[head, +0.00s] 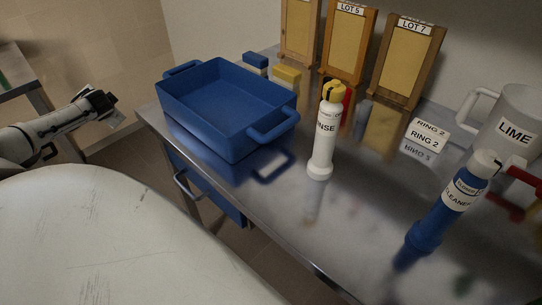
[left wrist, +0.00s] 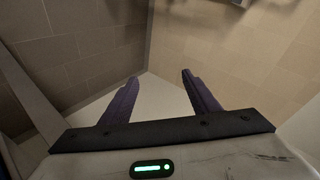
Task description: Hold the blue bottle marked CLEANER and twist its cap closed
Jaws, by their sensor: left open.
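The blue bottle marked CLEANER (head: 438,220) stands on the steel worktop at the right of the head view. It has a white label and a pale cap (head: 484,163) on top; I cannot tell whether the cap is tight. My left gripper (head: 108,103) is at the far left of the head view, off the worktop and far from the bottle. In the left wrist view its two dark fingers (left wrist: 157,92) are apart with nothing between them. My right gripper is not in view.
A white RINSE bottle (head: 322,140) stands mid-worktop. A blue tray (head: 222,133) lies left of it. A white LIME jug (head: 512,122) and a red item (head: 524,172) are near the blue bottle. A RING 2 sign (head: 427,134) and wooden LOT boards (head: 408,65) stand behind. The front worktop is clear.

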